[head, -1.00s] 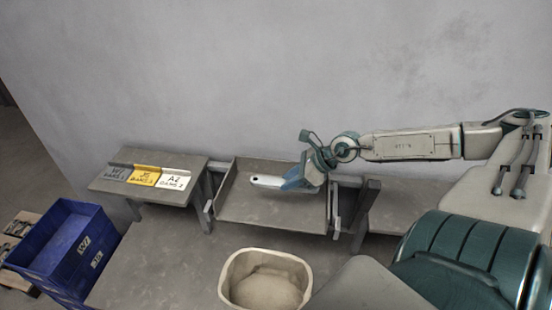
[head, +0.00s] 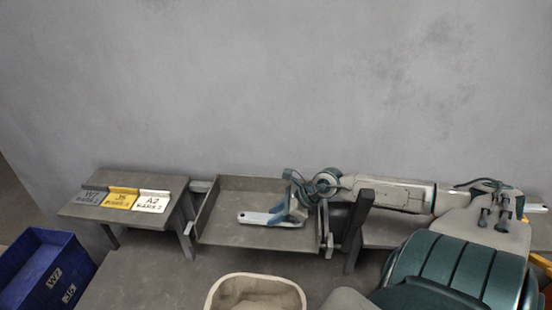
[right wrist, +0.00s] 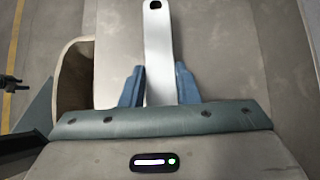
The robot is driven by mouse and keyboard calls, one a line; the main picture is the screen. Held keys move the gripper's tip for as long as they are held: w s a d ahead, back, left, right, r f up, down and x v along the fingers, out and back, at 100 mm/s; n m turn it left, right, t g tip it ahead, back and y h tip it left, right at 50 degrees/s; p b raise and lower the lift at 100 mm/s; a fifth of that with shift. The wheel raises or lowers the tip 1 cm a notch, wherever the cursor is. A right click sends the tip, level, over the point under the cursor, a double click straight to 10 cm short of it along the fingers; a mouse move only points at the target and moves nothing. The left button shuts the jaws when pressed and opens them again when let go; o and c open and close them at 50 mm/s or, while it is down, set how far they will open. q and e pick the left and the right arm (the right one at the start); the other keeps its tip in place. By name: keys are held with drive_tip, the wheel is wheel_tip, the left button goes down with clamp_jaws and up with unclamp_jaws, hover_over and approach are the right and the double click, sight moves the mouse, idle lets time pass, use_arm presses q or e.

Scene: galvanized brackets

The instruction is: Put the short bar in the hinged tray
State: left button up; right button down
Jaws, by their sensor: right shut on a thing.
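The short bar (head: 256,218) is a flat pale metal strip with a hole near its free end. My right gripper (head: 284,214) is shut on its other end. In the right wrist view the bar (right wrist: 158,45) sticks out forward from between the two blue fingers (right wrist: 160,88). The hinged tray (head: 240,192) is a shallow grey-brown tray with low side walls. The bar and fingers are over the tray's floor, inside its walls in the head view. I cannot tell whether the bar touches the floor. My left gripper is not seen.
Left of the tray is a stand with grey, yellow (head: 121,198) and white labelled plates. A blue crate (head: 45,275) is at the lower left. A beige bin (head: 255,280) stands in front of the tray. A dark upright post (head: 359,230) rises right of the tray.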

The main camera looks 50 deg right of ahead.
drive_tip(key=shift+f, duration=0.65)
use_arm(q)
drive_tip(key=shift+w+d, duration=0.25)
use_arm(e)
drive_tip(key=shift+f, duration=0.1)
drive_tip(key=shift+f, duration=0.1)
drive_tip(key=c, duration=1.1)
unclamp_jaws()
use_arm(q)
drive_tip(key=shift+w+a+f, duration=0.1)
